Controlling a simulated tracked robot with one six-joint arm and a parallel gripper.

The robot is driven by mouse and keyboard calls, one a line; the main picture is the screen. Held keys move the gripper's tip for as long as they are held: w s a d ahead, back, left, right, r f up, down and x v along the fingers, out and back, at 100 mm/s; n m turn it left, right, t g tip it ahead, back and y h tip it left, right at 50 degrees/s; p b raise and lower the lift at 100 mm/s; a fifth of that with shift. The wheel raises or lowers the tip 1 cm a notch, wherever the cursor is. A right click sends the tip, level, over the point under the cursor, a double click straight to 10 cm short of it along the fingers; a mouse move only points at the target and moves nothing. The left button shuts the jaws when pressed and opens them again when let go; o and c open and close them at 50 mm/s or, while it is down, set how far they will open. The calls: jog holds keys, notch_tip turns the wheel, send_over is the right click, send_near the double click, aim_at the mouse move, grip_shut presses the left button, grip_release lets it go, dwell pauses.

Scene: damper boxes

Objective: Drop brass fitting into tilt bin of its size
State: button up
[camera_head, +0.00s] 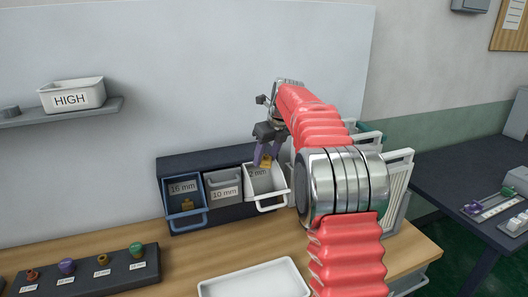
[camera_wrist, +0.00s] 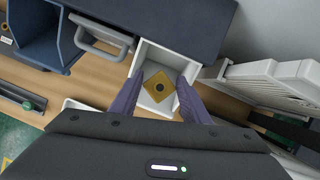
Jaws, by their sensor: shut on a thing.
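My gripper (camera_head: 265,157) is shut on the brass fitting (camera_head: 266,163), a square brass piece with a dark hole in its middle, as the wrist view (camera_wrist: 159,86) shows. It holds the fitting over the mouth of the white tilt bin (camera_head: 262,200), which is tipped open; the wrist view shows this bin around the fitting (camera_wrist: 147,57). The white bin's label is partly hidden and ends in "2 mm". The blue bin (camera_head: 184,222) is tipped open, reads 16 mm and has a brass-coloured piece at its front. The grey bin (camera_head: 224,184) between them reads 10 mm and looks closed.
A white tray (camera_head: 254,282) lies on the wooden bench in front of the bins. A dark rack (camera_head: 110,274) with several small fittings stands at left. A white slatted rack (camera_head: 396,185) stands close to the right of the white bin. A HIGH box (camera_head: 80,92) sits on the shelf.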

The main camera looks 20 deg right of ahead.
jog(key=shift+f, duration=1.1)
jog(key=o, duration=1.3)
jog(key=shift+o, duration=0.2)
jog(key=v, duration=1.3)
jog(key=shift+s+r, duration=0.2)
jog(key=shift+r, duration=0.05)
